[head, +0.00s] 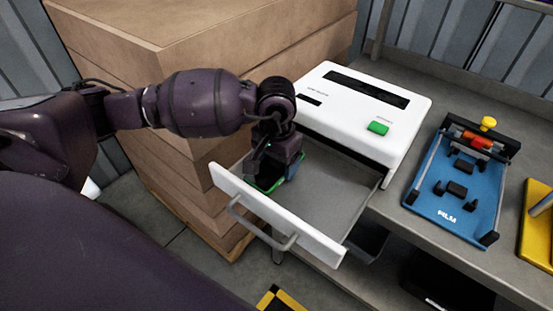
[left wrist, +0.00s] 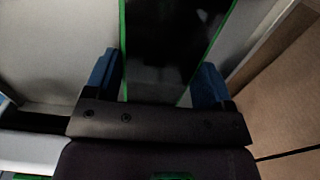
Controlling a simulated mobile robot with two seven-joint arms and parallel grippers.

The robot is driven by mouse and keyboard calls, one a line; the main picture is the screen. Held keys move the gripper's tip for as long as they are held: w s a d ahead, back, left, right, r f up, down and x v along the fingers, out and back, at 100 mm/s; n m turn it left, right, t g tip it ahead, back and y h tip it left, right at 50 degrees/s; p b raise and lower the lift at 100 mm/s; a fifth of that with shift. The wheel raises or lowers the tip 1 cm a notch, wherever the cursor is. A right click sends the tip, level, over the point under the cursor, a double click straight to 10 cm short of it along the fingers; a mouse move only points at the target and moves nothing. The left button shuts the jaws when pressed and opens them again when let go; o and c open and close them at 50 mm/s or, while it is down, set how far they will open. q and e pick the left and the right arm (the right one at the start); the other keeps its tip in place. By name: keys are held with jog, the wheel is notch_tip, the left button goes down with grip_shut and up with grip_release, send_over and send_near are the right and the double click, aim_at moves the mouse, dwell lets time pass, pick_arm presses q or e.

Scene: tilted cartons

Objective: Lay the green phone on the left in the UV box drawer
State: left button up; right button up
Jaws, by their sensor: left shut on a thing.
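The white UV box (head: 365,105) stands on the bench with its drawer (head: 328,196) pulled open toward me. My left gripper (head: 273,176) is down over the left part of the drawer, just behind its front panel. It is shut on the green phone (head: 264,186), mostly hidden by the gripper in the head view. In the left wrist view the phone (left wrist: 178,45) shows a dark screen and green edges between the blue fingers (left wrist: 155,80). I cannot tell whether the phone touches the drawer floor. My right gripper is out of view.
A blue tray with fittings (head: 455,205) and a yellow one (head: 537,230) lie to the right. The drawer's right part is empty.

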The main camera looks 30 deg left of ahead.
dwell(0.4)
pick_arm(q)
jog(key=o, duration=1)
notch_tip(320, 180, up, 11)
jog(key=shift+s+f, duration=0.1)
jog(key=shift+f, duration=0.1)
dwell(0.3)
